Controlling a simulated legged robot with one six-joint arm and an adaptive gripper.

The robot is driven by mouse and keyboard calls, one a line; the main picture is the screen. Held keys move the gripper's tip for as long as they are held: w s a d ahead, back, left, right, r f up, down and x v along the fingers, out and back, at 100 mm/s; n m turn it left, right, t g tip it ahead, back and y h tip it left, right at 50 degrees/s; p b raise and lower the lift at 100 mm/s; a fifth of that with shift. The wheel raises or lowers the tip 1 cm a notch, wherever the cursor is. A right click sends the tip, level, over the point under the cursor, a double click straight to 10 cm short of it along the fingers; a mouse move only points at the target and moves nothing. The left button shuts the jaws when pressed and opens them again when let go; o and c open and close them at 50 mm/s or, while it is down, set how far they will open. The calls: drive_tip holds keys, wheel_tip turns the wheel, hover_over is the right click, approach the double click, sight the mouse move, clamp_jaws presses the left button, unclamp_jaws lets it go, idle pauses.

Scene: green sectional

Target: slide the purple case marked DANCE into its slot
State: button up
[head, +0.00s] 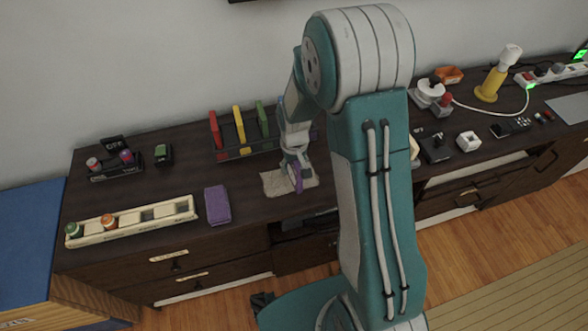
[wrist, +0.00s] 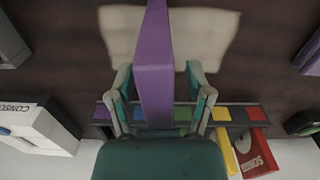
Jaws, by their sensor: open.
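The purple case (head: 298,177) stands on edge on a beige mat (head: 272,183); its DANCE marking cannot be read. In the wrist view the purple case (wrist: 154,75) lies between the fingers of my gripper (wrist: 158,72), which are open with a gap visible on each side. My gripper (head: 294,160) points down over the mat in the head view. The rack (head: 232,155) stands behind the mat and holds a red, a yellow and a green case. In the wrist view the rack (wrist: 180,127) shows purple, blue, green, yellow and red marks. My arm hides its right part.
Small dark boxes (head: 115,168) stand at the back left. A white box marked CONSOLE (wrist: 38,125) shows in the wrist view. A yellow lamp (head: 490,85) stands far right.

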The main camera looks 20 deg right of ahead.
drive_tip(key=shift+f, duration=0.25)
clamp_jaws()
